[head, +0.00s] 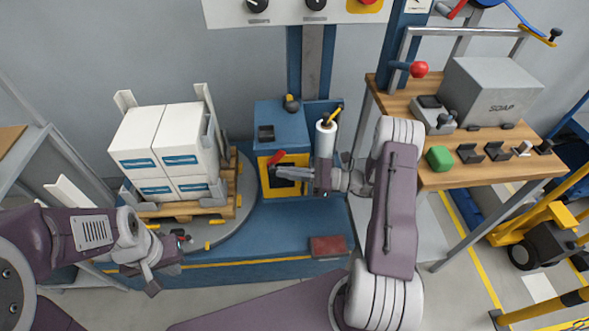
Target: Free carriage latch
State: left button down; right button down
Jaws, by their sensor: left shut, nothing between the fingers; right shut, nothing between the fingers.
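The carriage (281,124) is a blue box on a blue mast. Its front has a yellow panel (268,186) with a dark opening. A red handle (276,158), which may belong to the latch, sticks out at the top of this panel. My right gripper (309,175) is shut and empty, just right of the opening and pointing left at it. I cannot tell whether it touches the panel. My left gripper (152,287) is shut and empty, low at the left in front of the turntable.
White boxes (160,140) stand on a wooden pallet (190,210) on the round turntable (244,195). A white film roll (325,137) stands upright beside the carriage. A wooden workbench (450,180) at right holds a grey SOAP box (492,90). A red pedal (328,246) lies in front.

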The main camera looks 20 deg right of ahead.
jog(key=shift+w+a+p, duration=0.2)
jog(key=shift+a+p, duration=0.7)
jog(key=shift+a, duration=0.1)
jog(key=shift+w+a+r+p, duration=0.2)
jog(key=shift+a+r+p, duration=0.1)
jog(key=shift+a+p, duration=0.45)
jog(key=shift+a, duration=0.15)
dwell(0.6)
jog(key=v, duration=0.7)
jog(key=shift+d, duration=0.25)
jog(key=shift+s, duration=0.1)
